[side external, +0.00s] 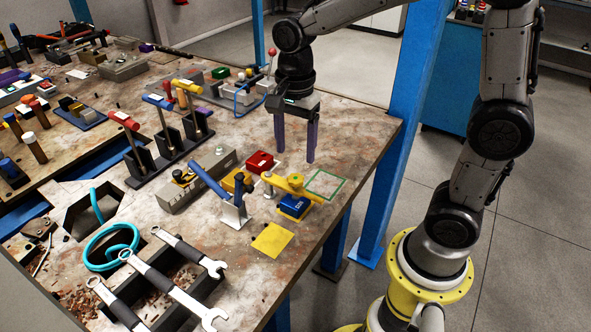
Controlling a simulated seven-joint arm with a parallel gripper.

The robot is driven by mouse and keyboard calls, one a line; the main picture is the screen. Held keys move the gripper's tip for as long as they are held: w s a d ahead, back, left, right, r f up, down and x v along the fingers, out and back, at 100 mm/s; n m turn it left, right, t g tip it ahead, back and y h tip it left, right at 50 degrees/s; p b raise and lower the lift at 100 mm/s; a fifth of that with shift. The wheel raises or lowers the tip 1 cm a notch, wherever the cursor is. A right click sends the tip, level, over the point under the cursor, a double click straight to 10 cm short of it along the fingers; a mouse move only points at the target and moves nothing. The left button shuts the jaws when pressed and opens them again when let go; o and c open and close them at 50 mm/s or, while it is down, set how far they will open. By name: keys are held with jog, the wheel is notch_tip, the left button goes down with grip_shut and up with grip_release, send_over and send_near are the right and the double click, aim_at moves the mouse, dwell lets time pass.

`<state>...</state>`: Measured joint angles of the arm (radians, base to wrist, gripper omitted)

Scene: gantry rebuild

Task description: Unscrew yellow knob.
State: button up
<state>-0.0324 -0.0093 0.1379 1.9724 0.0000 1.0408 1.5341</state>
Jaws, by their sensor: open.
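My gripper (296,154) hangs from the arm above the right part of the table, pointing down. Its two purple fingers are apart with nothing between them. Below the fingers is a yellow clamp-like part with a rounded yellow knob (296,181) on top. It sits by a blue block (294,206), and the fingertips are above and apart from it. Another yellow piece (240,181) stands to its left, partly hidden by a blue-handled clamp. I cannot tell for sure which yellow part is the screw knob.
A red block (260,162) lies just left of the fingers. A blue-handled toggle clamp (234,212), a grey vise-like block (196,181) and a yellow plate (272,240) are close by. A green-outlined square (325,185) near the table edge is empty. Wrenches (172,289) lie in front.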

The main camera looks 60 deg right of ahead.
aim_at(296, 178)
notch_tip(296, 178, down, 7)
jog(key=shift+r, duration=0.15)
grip_shut()
dwell(0.5)
jog(key=shift+n, duration=0.4)
